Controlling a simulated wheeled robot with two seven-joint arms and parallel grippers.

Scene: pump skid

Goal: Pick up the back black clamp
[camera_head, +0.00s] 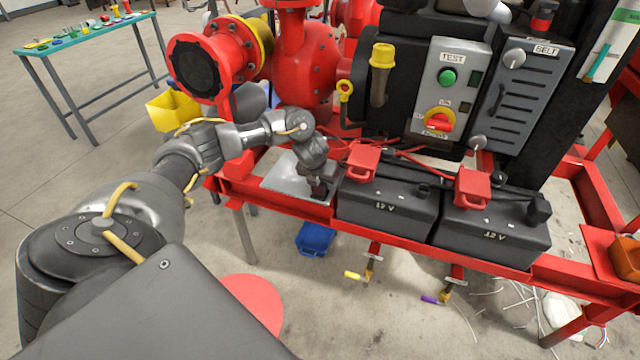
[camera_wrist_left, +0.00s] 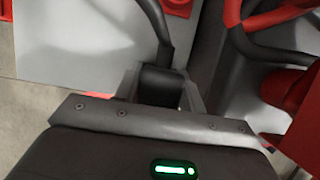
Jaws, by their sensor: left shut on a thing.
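A black cable (camera_wrist_left: 160,28) runs up from the clamp. In the head view the fingers mostly hide the clamp, and I cannot tell whether it still touches anything below. My right gripper is not in view.
Red clamps (camera_head: 362,163) (camera_head: 472,188) sit on the left and right batteries, with red cables behind. The right battery (camera_head: 492,234) carries a black terminal piece (camera_head: 538,208). A grey plate (camera_head: 290,180) lies left of the batteries. The control box (camera_head: 452,95) stands behind.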

